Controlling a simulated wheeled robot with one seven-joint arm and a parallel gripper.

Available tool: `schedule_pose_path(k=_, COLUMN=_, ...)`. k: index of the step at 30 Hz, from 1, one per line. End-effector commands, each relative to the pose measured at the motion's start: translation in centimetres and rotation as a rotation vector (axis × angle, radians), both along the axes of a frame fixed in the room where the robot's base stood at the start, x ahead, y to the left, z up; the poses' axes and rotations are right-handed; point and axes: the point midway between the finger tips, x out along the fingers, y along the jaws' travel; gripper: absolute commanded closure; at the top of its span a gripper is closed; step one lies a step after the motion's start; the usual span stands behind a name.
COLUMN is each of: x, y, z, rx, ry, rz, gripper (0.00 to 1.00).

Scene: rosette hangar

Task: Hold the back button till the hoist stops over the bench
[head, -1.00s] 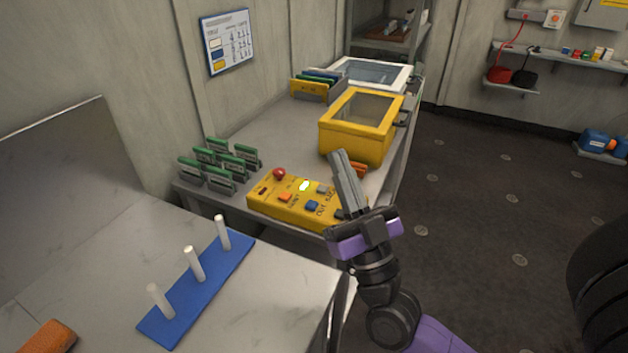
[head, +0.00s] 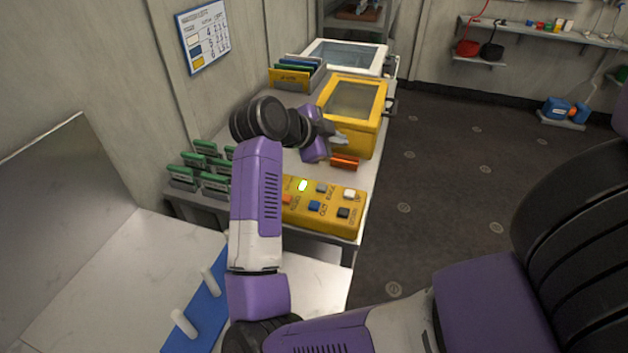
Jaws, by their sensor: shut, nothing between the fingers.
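A yellow control box (head: 328,222) lies on the grey table. The lettering is too small to tell surely which button is back. My arm hides the box's left end. My gripper (head: 340,139) is shut and empty, in front of the yellow case, beyond the box and apart from its buttons. No hoist is in view.
A yellow lidded case (head: 368,140) and an orange block (head: 345,162) sit close to my gripper. Green cards in holders (head: 186,172) stand left of my arm. A pale bench (head: 110,270) with a blue peg board (head: 200,312) is in front. Floor at right is open.

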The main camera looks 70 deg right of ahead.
Motion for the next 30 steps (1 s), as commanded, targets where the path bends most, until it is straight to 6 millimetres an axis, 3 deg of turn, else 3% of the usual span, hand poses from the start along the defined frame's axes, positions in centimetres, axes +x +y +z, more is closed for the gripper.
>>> schedule_pose_path(k=3, x=2.2, y=1.3, z=-1.3, rx=0.123, ry=-0.049, rz=0.039, gripper=1.00)
schedule_pose_path(k=7, x=3.1, y=1.9, z=-2.0, rx=0.174, ry=-0.067, rz=0.060, gripper=1.00)
schedule_pose_path(k=20, x=3.1, y=2.0, z=-2.2, rx=0.175, ry=-0.068, rz=0.061, gripper=1.00)
schedule_pose_path(k=30, x=3.1, y=2.0, z=-5.2, rx=0.174, ry=-0.067, rz=0.060, gripper=1.00)
